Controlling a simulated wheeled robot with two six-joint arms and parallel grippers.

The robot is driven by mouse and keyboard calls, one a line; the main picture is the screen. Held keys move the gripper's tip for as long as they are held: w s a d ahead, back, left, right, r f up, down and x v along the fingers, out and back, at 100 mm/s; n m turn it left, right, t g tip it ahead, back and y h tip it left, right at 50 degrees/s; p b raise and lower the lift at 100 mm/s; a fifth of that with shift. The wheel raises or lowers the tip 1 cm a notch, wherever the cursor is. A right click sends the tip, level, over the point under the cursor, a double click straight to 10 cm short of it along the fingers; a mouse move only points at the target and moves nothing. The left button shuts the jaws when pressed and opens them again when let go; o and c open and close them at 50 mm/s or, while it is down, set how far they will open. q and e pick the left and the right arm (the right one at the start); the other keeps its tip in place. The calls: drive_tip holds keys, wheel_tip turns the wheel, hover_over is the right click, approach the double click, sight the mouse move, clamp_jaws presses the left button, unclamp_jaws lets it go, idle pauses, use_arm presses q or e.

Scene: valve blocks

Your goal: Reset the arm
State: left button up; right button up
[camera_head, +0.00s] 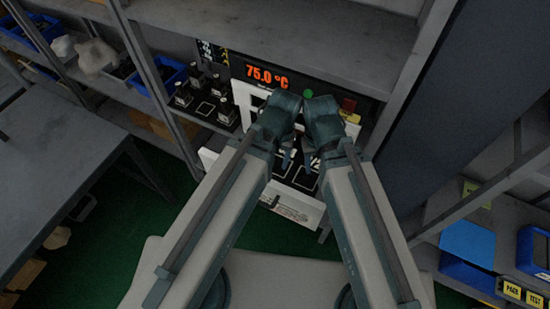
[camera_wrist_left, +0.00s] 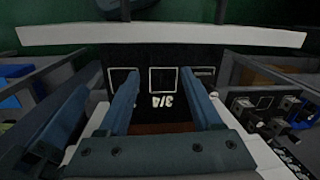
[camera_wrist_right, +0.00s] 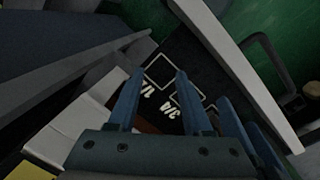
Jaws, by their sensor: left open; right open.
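Both my arms reach forward to a black board (camera_wrist_left: 140,85) with white-outlined squares and a white front wall. My left gripper (camera_wrist_left: 160,82) is open and empty over it, near a "3/4" label. My right gripper (camera_wrist_right: 160,73) is open and empty close beside it, with "3/4" and another label below. In the head view, the blue fingers of my right gripper (camera_head: 308,158) show just beyond the wrists, which hide much of the board. Several dark valve blocks with pale tops, one of them here (camera_head: 182,97), stand left of the board.
A display (camera_head: 267,76) reads 75.0 °C, with a green button (camera_head: 308,93) and a red one (camera_head: 348,104) nearby. A grey shelf (camera_head: 300,35) overhangs behind. A grey table (camera_head: 50,160) is at left. Blue bins (camera_head: 165,75) stand on the left shelving.

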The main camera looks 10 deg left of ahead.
use_arm(q)
drive_tip(key=shift+s+d+m, duration=0.15)
drive_tip(key=shift+s+m, duration=0.2)
drive_tip(key=shift+m, duration=0.25)
wheel_tip(320, 180, down, 10)
drive_tip(key=b, duration=1)
drive_tip(key=shift+f, duration=0.15)
